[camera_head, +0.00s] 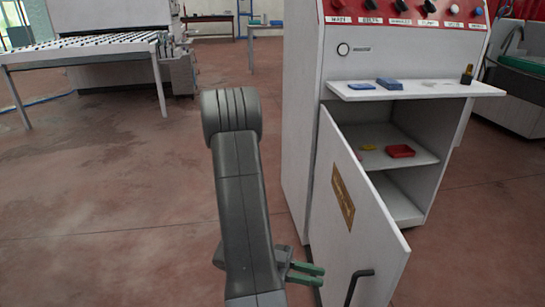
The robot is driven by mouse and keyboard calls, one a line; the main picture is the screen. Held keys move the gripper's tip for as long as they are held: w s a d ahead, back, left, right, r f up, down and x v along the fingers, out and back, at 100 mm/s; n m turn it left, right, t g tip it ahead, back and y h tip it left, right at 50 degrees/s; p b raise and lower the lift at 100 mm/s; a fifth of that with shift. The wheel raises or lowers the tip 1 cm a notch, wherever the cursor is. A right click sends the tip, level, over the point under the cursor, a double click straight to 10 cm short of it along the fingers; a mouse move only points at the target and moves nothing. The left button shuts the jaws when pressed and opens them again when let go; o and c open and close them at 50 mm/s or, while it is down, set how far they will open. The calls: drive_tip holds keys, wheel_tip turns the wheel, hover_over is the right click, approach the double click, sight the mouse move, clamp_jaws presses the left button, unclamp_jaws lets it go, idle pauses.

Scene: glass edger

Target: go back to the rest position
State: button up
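My arm rises through the middle of the view, with its grey link bent upright. My gripper (318,276) shows low in the picture, to the right of the arm link, partly hidden behind it. Its two green fingers point right, with a small gap and nothing seen between them. The fingertips are close to the open door (345,215) of the white cabinet (305,130); I cannot tell whether they touch it.
The cabinet has a red control panel (405,12) and a shelf (440,90) holding blue pieces (389,84) and a dark bottle (467,75). Inside lies a red tray (400,151). The door's black handle (357,285) sticks out.

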sight(353, 283)
drive_tip(key=b+x, duration=0.1)
drive_tip(key=x, duration=0.8)
drive_tip(key=shift+s+d, duration=0.2)
drive_tip(key=shift+d, duration=0.15)
drive_tip(key=shift+w, duration=0.15)
